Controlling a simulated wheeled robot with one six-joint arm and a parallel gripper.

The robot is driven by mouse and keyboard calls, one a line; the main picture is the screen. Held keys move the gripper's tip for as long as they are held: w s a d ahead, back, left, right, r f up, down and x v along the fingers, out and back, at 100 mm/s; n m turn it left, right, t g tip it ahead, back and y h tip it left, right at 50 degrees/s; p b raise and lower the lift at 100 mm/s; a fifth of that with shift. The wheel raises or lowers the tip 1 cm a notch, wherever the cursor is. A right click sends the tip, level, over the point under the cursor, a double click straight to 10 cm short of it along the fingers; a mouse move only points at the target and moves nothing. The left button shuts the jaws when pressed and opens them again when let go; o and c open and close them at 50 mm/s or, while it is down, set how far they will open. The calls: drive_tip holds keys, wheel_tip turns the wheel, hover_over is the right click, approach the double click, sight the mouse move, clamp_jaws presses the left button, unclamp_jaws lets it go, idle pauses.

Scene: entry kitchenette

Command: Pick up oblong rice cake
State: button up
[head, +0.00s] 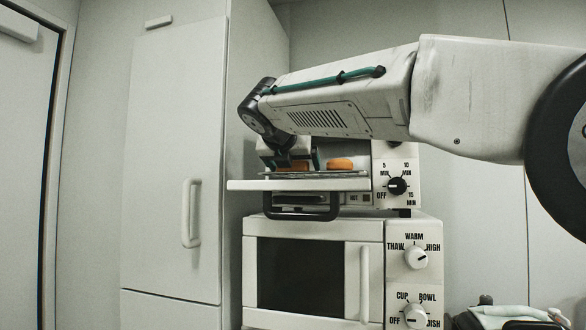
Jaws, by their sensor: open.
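Two orange-brown cakes lie on a wire rack over the pulled-down door (245,185) of the toaster oven. One orange cake (340,164) sits at the right and is in plain view. A darker one (294,167) is partly hidden at my gripper. I cannot tell from here which is the oblong rice cake. My gripper (293,160) is open and points down over the rack. The darker cake shows between its fingers, and the right cake is just outside the right finger. I cannot tell whether the fingers touch the darker cake.
The toaster oven's dial panel (397,170) is right of the rack. It stands on a microwave (300,275) with two dials. A tall cabinet (175,150) with a handle closes off the left. A cloth-like bundle (510,315) lies at the lower right.

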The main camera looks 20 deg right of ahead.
drive_tip(key=c, duration=1.1)
drive_tip(key=shift+r, duration=0.1)
